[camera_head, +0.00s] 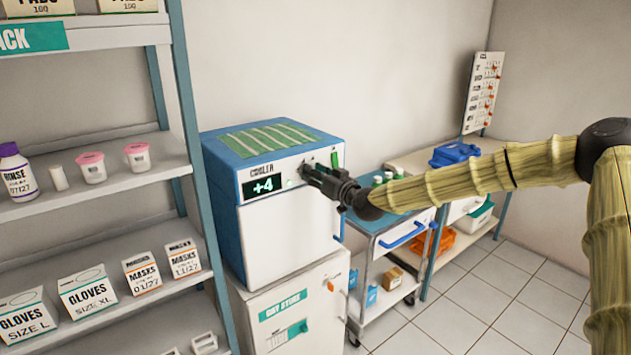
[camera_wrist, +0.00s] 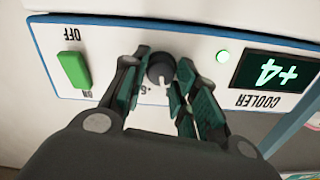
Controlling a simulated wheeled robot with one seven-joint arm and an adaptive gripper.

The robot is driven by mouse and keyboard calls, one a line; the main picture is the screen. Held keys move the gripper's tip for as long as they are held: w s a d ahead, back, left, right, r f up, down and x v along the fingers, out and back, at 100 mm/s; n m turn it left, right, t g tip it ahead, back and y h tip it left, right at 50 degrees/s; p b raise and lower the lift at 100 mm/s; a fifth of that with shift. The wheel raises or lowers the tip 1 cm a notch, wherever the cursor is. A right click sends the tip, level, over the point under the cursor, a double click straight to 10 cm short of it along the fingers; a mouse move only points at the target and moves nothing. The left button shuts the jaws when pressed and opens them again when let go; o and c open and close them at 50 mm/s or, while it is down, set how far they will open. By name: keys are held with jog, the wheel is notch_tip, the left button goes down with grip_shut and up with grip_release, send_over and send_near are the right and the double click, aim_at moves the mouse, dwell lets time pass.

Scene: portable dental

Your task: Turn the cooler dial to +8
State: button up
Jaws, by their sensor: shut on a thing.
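The cooler (camera_head: 287,235) is a white box with a blue top, standing on a white cabinet. Its display reads +4 in the head view (camera_head: 263,186) and, upside down, in the wrist view (camera_wrist: 272,72). The cooler dial (camera_wrist: 159,70) is a dark round knob with a pale pointer mark, on the white front panel. My gripper (camera_wrist: 160,82) is at the dial, its fingers shut on either side of it. In the head view my gripper (camera_head: 318,178) reaches the panel's right part and hides the dial. Part of the dial's scale is hidden by the fingers.
A shelf rack (camera_head: 110,185) with boxes and bottles stands left of the cooler. A blue-topped cart (camera_head: 392,218) stands at right. Tiled floor is clear at front right.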

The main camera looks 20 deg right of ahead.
jog(key=shift+w+d+f+m+b, duration=0.1)
jog(key=shift+d+m+b, duration=0.05)
jog(key=shift+m+b, duration=4.25)
jog(key=shift+d+f+m+b, duration=0.1)
jog(key=shift+m+b, duration=4.3)
jog(key=shift+r, duration=0.1)
jog(key=o, duration=1)
jog(key=shift+d, duration=0.1)
jog(key=shift+a, duration=0.2)
